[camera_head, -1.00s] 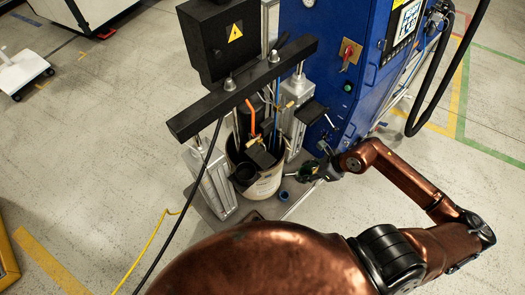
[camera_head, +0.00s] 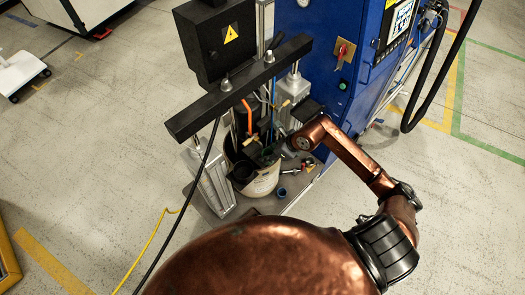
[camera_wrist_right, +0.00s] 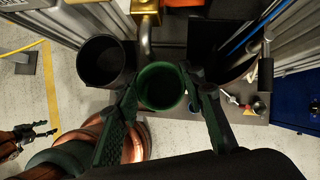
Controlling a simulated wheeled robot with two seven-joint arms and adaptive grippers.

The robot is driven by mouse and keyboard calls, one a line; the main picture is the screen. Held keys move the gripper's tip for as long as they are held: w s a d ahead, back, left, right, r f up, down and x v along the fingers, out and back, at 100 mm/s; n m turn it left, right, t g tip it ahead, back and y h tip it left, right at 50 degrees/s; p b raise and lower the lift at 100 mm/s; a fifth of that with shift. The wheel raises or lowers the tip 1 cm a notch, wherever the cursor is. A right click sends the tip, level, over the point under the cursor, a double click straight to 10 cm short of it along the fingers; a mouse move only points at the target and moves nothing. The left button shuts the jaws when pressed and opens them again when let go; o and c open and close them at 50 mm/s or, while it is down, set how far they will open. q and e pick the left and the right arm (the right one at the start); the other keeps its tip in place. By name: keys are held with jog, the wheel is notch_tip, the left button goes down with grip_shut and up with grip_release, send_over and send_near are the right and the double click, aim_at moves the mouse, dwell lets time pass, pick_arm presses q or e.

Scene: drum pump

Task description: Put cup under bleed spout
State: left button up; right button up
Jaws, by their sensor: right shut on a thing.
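My right gripper (camera_wrist_right: 163,95) is shut on a green cup (camera_wrist_right: 162,87), with one dark finger on each side of it. The cup's open mouth faces the wrist camera and looks empty. A bent metal spout (camera_wrist_right: 147,42) under a brass block (camera_wrist_right: 146,8) ends close to the cup's far rim; I cannot tell whether it is over the mouth. In the head view my right gripper (camera_head: 274,154) is at the pump above the drum (camera_head: 264,184), partly hidden by my arm. A small copper arm end with dark fingers, likely my left gripper (camera_wrist_right: 42,131), shows at the wrist view's left edge.
A black cylinder (camera_wrist_right: 105,62) stands open just left of the cup. A blue ring-shaped part (camera_head: 282,192) and small fittings (camera_head: 292,170) lie on the base plate beside the drum. The blue cabinet (camera_head: 318,65) and black crossbar (camera_head: 240,88) stand close by.

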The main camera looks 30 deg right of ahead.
jog(key=w+a, duration=0.2)
jog(key=shift+w+r, duration=0.1)
jog(key=shift+w, duration=0.2)
jog(key=shift+f+p, duration=0.3)
jog(key=shift+f, duration=0.05)
jog(key=shift+s+d, duration=0.15)
jog(key=o, duration=1.1)
jog(key=shift+f, duration=0.1)
jog(key=shift+c, duration=0.2)
jog(key=v, duration=1.2)
